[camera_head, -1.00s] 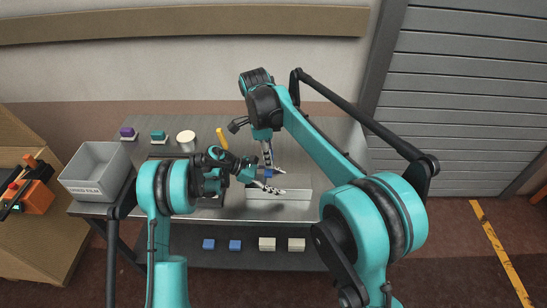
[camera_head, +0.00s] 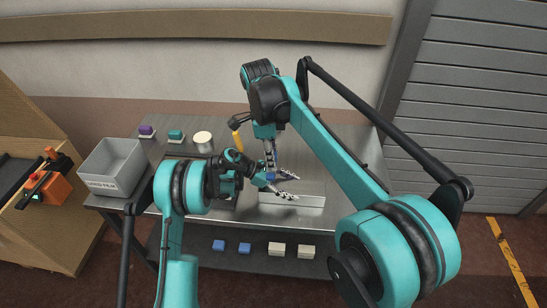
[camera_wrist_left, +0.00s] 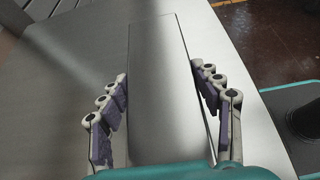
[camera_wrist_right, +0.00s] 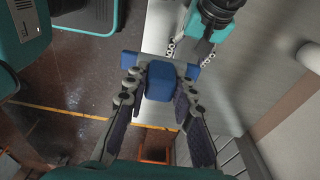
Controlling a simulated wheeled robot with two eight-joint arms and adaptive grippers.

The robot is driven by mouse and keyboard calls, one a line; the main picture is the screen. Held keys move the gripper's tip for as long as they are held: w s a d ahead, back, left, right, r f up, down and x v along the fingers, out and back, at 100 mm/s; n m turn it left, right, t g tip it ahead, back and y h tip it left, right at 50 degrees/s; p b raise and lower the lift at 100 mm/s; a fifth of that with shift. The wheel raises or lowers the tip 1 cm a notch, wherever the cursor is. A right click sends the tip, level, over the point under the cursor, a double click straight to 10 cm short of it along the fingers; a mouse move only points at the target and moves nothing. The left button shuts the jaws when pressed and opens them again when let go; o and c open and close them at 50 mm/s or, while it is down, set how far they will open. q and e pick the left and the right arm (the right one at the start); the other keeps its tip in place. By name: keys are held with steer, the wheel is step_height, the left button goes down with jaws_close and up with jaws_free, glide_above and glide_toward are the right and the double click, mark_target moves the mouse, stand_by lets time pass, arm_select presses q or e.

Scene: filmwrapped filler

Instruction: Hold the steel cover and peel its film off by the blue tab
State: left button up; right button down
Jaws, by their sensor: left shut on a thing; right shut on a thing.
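The steel cover (camera_head: 312,200) is a long pale box-like piece lying on the grey bench near its front edge. My left gripper (camera_wrist_left: 160,78) is shut on it, one finger along each long side, in the left wrist view. In the head view my left gripper (camera_head: 287,187) reaches over the cover's left part. My right gripper (camera_wrist_right: 160,82) is shut on the blue tab (camera_wrist_right: 160,78), which fills the gap between its fingers. In the head view my right gripper (camera_head: 270,158) points down close to the left one. I cannot make out the film or how far it is lifted.
A grey bin labelled for used film (camera_head: 112,168) stands at the bench's left end. Purple (camera_head: 146,131) and teal (camera_head: 176,136) pieces and a cream cylinder (camera_head: 203,140) stand at the back. A yellow-handled tool (camera_head: 238,140) is near my right arm. Blue and cream blocks lie on the lower shelf (camera_head: 262,262).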

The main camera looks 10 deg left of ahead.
stand_by(0.3)
arm_select(q)
steer(key=o, duration=1.7)
